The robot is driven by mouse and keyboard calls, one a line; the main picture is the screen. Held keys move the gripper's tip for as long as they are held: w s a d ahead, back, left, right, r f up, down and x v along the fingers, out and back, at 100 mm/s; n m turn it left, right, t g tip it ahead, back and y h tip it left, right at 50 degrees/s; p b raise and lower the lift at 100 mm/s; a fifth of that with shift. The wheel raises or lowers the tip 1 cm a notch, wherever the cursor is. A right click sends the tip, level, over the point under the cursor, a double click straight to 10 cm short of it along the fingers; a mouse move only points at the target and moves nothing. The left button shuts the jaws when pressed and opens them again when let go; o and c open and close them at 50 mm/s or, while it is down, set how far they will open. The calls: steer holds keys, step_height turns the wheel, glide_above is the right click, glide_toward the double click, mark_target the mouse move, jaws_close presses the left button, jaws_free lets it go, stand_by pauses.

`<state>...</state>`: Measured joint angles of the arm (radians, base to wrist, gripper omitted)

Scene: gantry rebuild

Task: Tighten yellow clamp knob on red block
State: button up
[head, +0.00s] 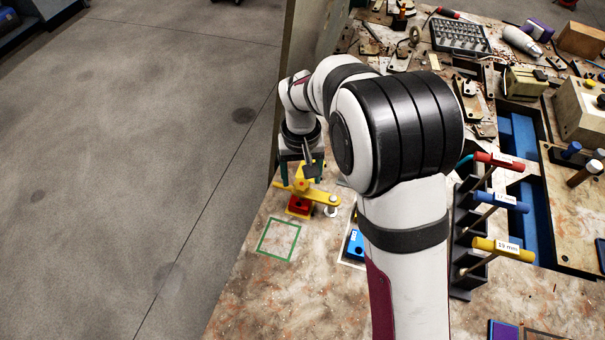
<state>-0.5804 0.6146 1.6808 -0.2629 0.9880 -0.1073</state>
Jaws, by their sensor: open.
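The red block (299,205) sits on the workbench near its left edge, partly covered by a yellow clamp. The yellow clamp bar (322,197) lies across the top of the block. The yellow clamp knob (301,184) stands above the bar. My gripper (301,172) is open and points down at the knob, with a finger to either side of it as far as I can see. Whether the fingers touch the knob cannot be told. My arm hides part of the bench to the right of the clamp.
A green square outline (278,239) lies in front of the block, empty. A blue block (355,244) sits right of it, partly behind my arm. A dark rack holds red (500,161), blue (497,201) and yellow (503,249) handled tools. A grey upright panel (312,60) stands behind my gripper.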

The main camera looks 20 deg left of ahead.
steer(key=shift+f, duration=0.8)
jaws_close()
steer(key=m, duration=0.3)
steer(key=shift+m, duration=0.3)
jaws_free()
